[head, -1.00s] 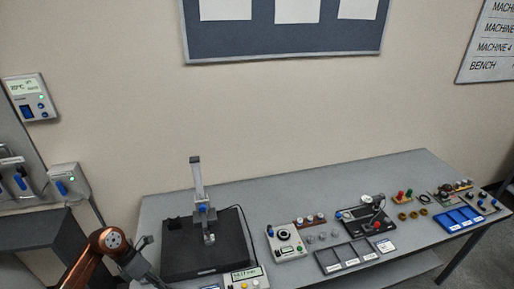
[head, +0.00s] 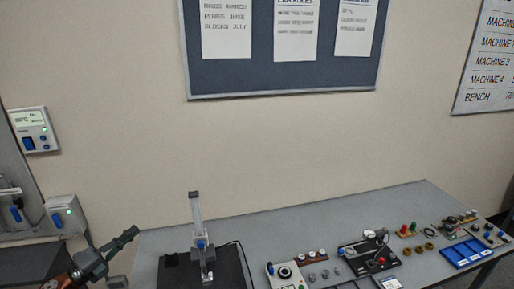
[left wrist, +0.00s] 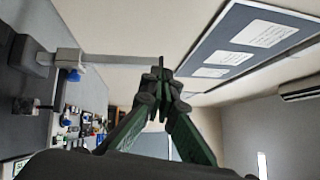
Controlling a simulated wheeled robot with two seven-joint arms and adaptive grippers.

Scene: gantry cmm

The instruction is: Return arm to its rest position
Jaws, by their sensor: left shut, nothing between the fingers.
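My left gripper (head: 130,236) is at the lower left of the head view. It is raised beside the left end of the bench and points up and to the right. Its fingers are closed together and hold nothing. In the left wrist view its green and dark fingers (left wrist: 161,88) meet at their tips in front of the ceiling and wall. It is left of the height stand (head: 200,243) and apart from it. My right gripper is not in view.
The grey bench (head: 300,220) carries a dial box (head: 286,277), a gauge fixture (head: 367,254) and a blue tray (head: 467,252). A notice board (head: 285,85) hangs above, with clear wall beneath.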

